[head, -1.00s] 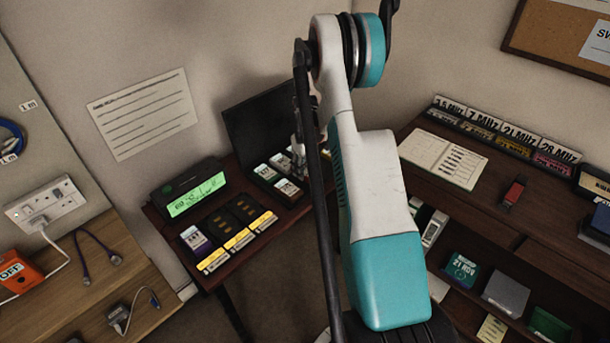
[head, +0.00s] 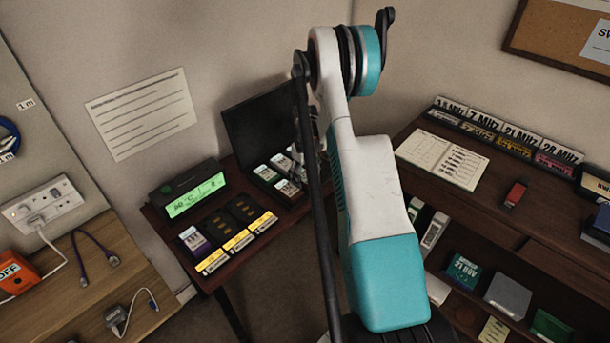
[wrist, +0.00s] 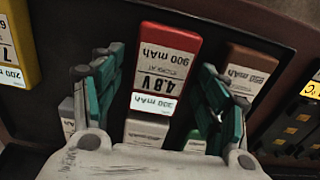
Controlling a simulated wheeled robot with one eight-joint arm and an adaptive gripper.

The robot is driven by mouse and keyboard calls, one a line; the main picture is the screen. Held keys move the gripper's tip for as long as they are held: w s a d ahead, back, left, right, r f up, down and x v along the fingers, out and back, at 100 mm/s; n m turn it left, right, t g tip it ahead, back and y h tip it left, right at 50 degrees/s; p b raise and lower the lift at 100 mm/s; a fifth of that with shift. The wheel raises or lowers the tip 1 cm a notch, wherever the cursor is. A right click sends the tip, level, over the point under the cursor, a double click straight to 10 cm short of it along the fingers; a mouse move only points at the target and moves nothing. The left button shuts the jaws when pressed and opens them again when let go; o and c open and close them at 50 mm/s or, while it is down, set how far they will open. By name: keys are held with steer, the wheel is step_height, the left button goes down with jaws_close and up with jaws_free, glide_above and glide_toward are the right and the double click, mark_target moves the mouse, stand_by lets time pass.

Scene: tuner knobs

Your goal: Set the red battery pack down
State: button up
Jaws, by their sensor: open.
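The red battery pack (wrist: 165,65) is in the middle of the wrist view, with a pale label reading 4.8V and 900 mAh. It lies between the two green-and-grey fingers of my gripper (wrist: 160,100), which stand apart with a gap on each side of it. A brown pack (wrist: 250,75) is to its right, and a yellow pack (wrist: 15,45) at the far left. In the head view, the open black case (head: 258,125) stands on the small table with several packs in it. My arm hides the red pack and most of my gripper there.
A desk (head: 475,215) on the right holds an open notebook (head: 443,160) and a small red item (head: 515,194). A wooden bench (head: 75,280) is at left.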

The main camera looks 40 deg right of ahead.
mark_target(305, 176)
steer(key=shift+r, duration=0.1)
step_height(305, 176, up, 12)
steer(key=p, duration=0.3)
steer(key=shift+p, duration=0.4)
